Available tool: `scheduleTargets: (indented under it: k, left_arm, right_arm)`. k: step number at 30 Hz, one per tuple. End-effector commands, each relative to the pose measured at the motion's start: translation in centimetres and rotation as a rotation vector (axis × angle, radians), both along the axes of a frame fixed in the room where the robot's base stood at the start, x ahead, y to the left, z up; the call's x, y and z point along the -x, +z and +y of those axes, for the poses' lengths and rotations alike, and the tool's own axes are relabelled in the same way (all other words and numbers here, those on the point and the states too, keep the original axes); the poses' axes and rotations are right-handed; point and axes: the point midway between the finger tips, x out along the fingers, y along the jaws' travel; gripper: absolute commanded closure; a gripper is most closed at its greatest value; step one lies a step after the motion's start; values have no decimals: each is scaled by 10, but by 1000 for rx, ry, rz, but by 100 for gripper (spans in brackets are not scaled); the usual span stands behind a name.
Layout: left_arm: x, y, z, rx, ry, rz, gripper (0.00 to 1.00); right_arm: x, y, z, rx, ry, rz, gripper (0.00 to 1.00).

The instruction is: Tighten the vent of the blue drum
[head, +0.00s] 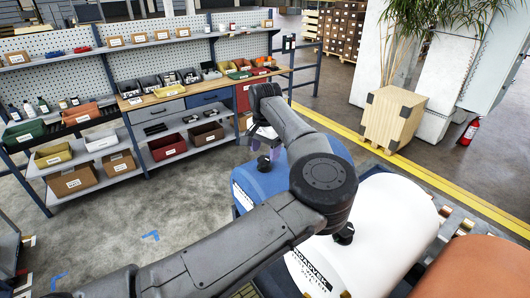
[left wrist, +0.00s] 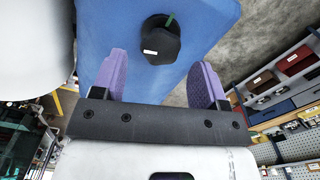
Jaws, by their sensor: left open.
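The blue drum (head: 246,187) stands behind my left arm, which hides much of it in the head view. Its black vent (head: 263,163) sticks up from the top. In the left wrist view the blue drum (left wrist: 105,22) fills the upper middle. The vent (left wrist: 160,42) there carries a green mark and a small white label. My left gripper (left wrist: 159,58) is open, with purple fingers apart on either side of the vent's near edge; neither finger touches it. In the head view my left gripper (head: 262,145) is just above the vent, partly hidden by its arm. My right gripper is not in view.
A white drum (head: 385,215) with its own black vent (head: 343,234) stands right of the blue one. A copper-coloured drum (head: 480,270) is at the lower right. A workbench with bins (head: 155,100) stands behind left.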

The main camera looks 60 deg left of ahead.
Motion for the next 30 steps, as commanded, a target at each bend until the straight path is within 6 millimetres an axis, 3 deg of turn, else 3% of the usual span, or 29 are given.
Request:
scheduleTargets:
  k: [7,19,30]
  left_arm:
    - [0,-19,0,0,0,0,33]
    - [0,-24,0,0,0,0,33]
    - [0,-24,0,0,0,0,68]
  right_arm:
    - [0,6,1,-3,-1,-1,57]
    - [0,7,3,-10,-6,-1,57]
    - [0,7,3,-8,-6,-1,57]
